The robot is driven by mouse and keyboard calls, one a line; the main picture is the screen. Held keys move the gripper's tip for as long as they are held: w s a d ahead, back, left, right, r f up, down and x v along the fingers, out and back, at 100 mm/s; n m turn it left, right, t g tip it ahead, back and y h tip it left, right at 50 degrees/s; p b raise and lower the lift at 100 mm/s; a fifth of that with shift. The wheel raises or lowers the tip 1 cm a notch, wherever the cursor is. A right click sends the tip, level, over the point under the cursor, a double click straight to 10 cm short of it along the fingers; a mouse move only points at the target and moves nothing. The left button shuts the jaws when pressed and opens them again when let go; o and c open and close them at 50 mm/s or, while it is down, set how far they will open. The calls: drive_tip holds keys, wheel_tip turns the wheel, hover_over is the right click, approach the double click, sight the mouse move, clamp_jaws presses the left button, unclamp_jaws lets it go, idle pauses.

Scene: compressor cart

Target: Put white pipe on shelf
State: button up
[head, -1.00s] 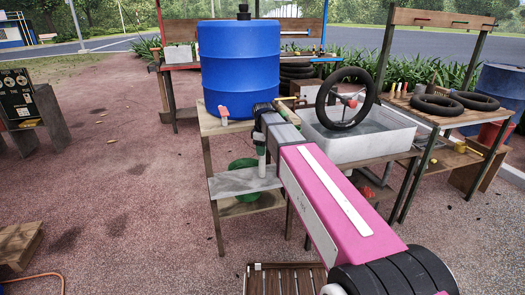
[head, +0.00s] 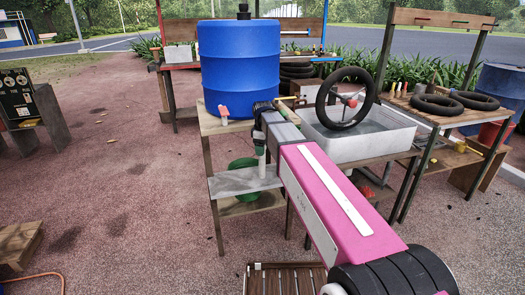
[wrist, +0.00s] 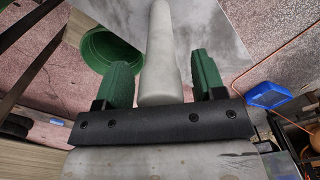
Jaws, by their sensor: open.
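The white pipe (wrist: 161,55) lies between the two green fingers of my gripper (wrist: 163,78) in the wrist view. My gripper is open, with narrow gaps between the fingers and the pipe. In the head view, my gripper (head: 261,146) is over the grey shelf (head: 232,184), and a short length of the white pipe (head: 262,170) shows below it. The pipe looks upright, with its lower end at the shelf top. The grey shelf (wrist: 213,32) also shows behind the pipe in the wrist view. My gripper hides the pipe's upper part in the head view.
A blue barrel (head: 240,68) stands on the wooden stand above the shelf. A grey water tub (head: 365,143) with a tyre (head: 346,98) is to the right. The ground at left is mostly clear.

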wheel_tip(320, 180, up, 11)
drive_tip(key=shift+r, duration=0.1)
idle(0.4)
idle(1.5)
